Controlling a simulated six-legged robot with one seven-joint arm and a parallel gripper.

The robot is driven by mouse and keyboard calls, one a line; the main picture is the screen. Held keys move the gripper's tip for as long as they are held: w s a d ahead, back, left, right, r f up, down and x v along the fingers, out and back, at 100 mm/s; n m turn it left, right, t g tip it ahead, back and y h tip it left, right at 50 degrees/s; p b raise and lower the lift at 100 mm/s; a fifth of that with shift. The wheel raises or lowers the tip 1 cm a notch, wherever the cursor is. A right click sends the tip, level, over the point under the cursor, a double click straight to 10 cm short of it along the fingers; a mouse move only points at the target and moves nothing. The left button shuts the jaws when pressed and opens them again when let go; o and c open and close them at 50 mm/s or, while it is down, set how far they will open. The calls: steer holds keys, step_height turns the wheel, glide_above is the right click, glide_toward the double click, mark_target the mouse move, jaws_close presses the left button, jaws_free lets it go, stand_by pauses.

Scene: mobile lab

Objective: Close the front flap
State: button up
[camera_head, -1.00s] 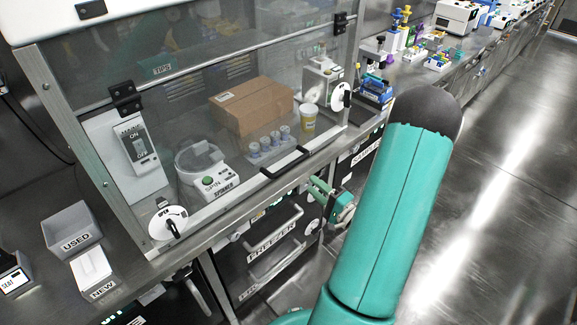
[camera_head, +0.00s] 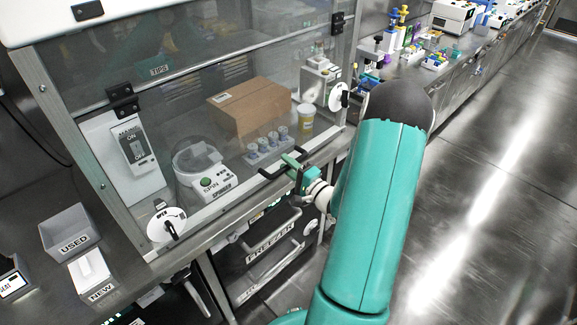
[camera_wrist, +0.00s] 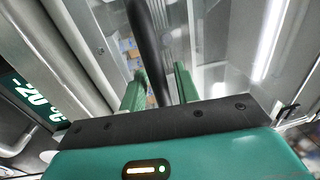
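The front flap (camera_head: 178,112) is a clear pane on the cabinet front, with black hinges along its top. It hangs down over the work space; I cannot tell whether its lower edge sits fully flush. Its black bar handle (camera_head: 267,175) is low on the pane. In the head view my green gripper (camera_head: 292,163) is at the handle. In the wrist view the dark handle bar (camera_wrist: 148,45) runs between the two green fingers of my gripper (camera_wrist: 160,84), which stand apart around it with gaps visible. Any finger contact is unclear.
Round white latch dials sit at the lower left (camera_head: 167,224) and right (camera_head: 339,97) corners. Behind the pane are a cardboard box (camera_head: 248,105), a spinner (camera_head: 205,172) and several vials. The freezer drawer (camera_head: 270,245) is below. The floor at right is clear.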

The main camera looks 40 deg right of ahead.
jaws_close()
steer(key=shift+w+f+t, duration=0.2)
steer(key=shift+w+t, duration=0.3)
steer(key=shift+w, duration=1.1)
steer(key=shift+c, duration=0.3)
jaws_free()
steer(key=shift+w, duration=0.1)
steer(key=shift+o, duration=1.4)
steer(key=shift+w+f, duration=0.15)
steer(key=shift+s, duration=0.25)
steer(key=shift+w, duration=0.1)
glide_toward(278, 158)
steer(key=v, duration=0.5)
steer(key=shift+s+a, duration=0.1)
steer(key=shift+s, duration=0.15)
